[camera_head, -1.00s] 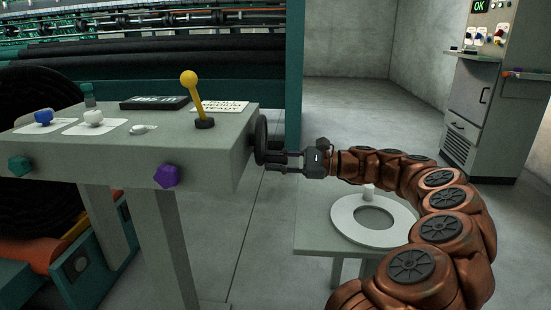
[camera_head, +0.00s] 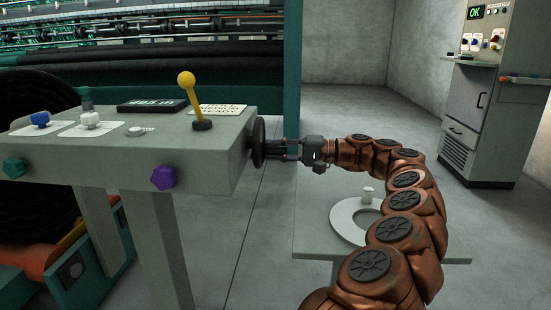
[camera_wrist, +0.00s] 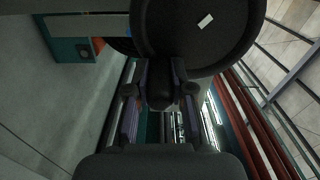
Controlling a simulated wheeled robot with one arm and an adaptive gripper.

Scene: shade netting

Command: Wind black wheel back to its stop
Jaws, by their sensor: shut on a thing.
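The black wheel (camera_head: 259,143) is mounted on the right end of the grey control desk (camera_head: 190,135) in the head view. In the wrist view the wheel (camera_wrist: 195,30) fills the top middle, with a small white mark on its face. My gripper (camera_head: 270,149) reaches it from the right. In the wrist view my gripper (camera_wrist: 161,88) is shut on a dark handle at the wheel's lower rim. The wheel's stop cannot be made out.
The desk carries a yellow lever (camera_head: 187,90), a blue knob (camera_head: 40,119), a white knob (camera_head: 90,120) and a purple knob (camera_head: 163,177). A low grey table (camera_head: 310,240) with a white ring (camera_head: 345,222) stands below my arm. A grey cabinet (camera_head: 480,115) stands far right.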

